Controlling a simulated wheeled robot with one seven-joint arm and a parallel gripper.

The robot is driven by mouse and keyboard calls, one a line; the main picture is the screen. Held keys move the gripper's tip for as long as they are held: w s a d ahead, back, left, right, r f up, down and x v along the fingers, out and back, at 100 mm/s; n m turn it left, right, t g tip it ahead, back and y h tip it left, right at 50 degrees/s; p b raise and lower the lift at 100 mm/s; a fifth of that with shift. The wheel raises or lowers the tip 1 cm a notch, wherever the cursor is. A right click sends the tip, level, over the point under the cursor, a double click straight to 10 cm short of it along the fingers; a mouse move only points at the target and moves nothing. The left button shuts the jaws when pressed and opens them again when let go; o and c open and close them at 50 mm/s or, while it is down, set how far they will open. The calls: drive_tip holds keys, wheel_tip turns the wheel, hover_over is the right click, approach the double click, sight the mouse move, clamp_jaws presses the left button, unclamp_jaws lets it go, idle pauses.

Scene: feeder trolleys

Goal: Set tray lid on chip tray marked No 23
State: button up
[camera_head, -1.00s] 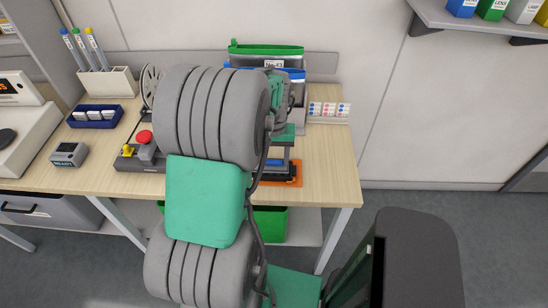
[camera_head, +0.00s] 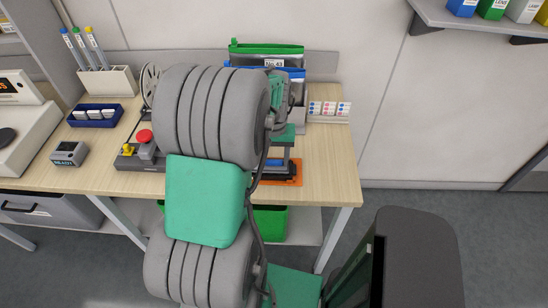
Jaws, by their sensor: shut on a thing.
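My gripper (camera_head: 283,146) is mostly hidden behind my own arm, at the right part of the workbench. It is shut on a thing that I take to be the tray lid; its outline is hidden. Just below the gripper, a dark flat piece with a blue strip (camera_head: 276,163) shows beside the arm, over an orange base (camera_head: 294,180). This may be the chip tray, but I cannot read a No 23 mark. I cannot tell whether lid and tray touch.
Pouches with green (camera_head: 265,48) and blue zips stand at the back; a label reads No. 43. A card with coloured dots (camera_head: 329,111) is to their right. A red button box (camera_head: 146,146) and a small READY device (camera_head: 69,154) are left. The bench's right front is clear.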

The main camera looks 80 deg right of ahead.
drive_tip(key=shift+f, duration=0.45)
drive_tip(key=o, duration=1.5)
drive_tip(key=shift+c, duration=0.2)
wheel_tip(320, 180, up, 6)
drive_tip(key=p, duration=0.4)
drive_tip(key=shift+r, duration=0.1)
